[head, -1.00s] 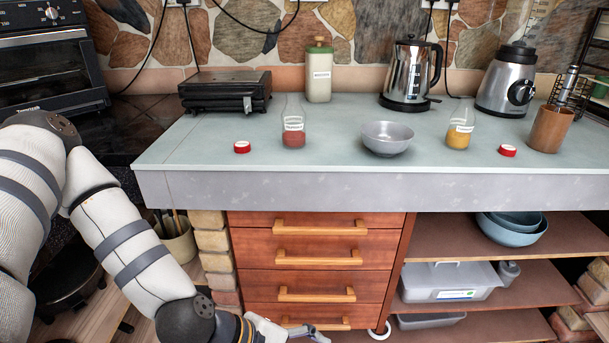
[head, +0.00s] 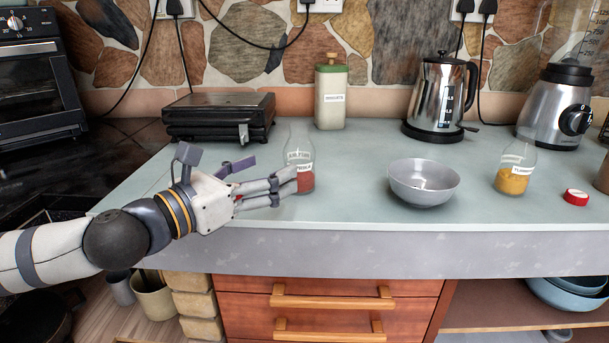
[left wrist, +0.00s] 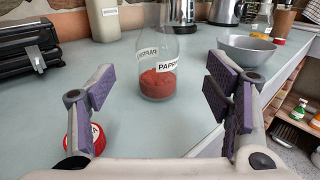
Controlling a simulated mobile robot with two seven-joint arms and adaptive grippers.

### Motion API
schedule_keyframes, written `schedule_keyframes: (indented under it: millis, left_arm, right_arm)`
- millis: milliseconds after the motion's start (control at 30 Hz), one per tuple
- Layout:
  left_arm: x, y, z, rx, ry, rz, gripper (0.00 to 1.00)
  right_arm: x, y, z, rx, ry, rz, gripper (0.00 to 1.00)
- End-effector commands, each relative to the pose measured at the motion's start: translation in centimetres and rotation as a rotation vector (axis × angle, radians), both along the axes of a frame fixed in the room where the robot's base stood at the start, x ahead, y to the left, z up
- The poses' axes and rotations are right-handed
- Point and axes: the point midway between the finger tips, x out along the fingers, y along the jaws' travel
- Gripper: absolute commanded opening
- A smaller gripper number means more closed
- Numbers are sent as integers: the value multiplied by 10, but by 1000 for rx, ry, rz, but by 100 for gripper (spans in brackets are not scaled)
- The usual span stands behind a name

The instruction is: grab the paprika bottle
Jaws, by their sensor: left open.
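The paprika bottle (head: 300,160) is clear glass with red powder at the bottom and a white label. It stands upright on the counter. In the left wrist view the bottle (left wrist: 158,75) stands ahead of the jaws, lined up between them and not touched. My left gripper (head: 270,182) is open and empty at counter height, just left of the bottle, and its fingers overlap the bottle's lower left in the head view. Its purple-padded fingers (left wrist: 182,95) are spread wide in the left wrist view. My right gripper is not in view.
A red cap (left wrist: 84,132) lies by the left finger. A grey bowl (head: 424,182) stands right of the bottle, then a turmeric bottle (head: 513,178) and another red cap (head: 576,197). Behind are a black grill (head: 218,117), a canister (head: 330,95) and a kettle (head: 438,95).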

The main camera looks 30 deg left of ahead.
Motion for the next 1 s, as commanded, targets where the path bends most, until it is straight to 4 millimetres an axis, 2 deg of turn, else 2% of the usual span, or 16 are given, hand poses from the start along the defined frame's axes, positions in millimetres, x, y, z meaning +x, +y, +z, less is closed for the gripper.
schedule_keyframes:
  millis: [33, 200, 500, 767, 1000]
  left_arm:
    - [11, -2, -21, 3, 25, -3, 72]
    - [34, -5, -8, 1, 10, -2, 72]
    - [84, -8, -10, 2, 8, -2, 72]
    - [88, -8, -7, 0, 4, 0, 72]
    - [88, -8, -7, 0, 5, 0, 20]
  right_arm:
    - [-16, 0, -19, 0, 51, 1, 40]
    - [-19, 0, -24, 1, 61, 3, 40]
    - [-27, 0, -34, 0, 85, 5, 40]
    - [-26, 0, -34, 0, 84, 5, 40]
    - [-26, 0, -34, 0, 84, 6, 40]
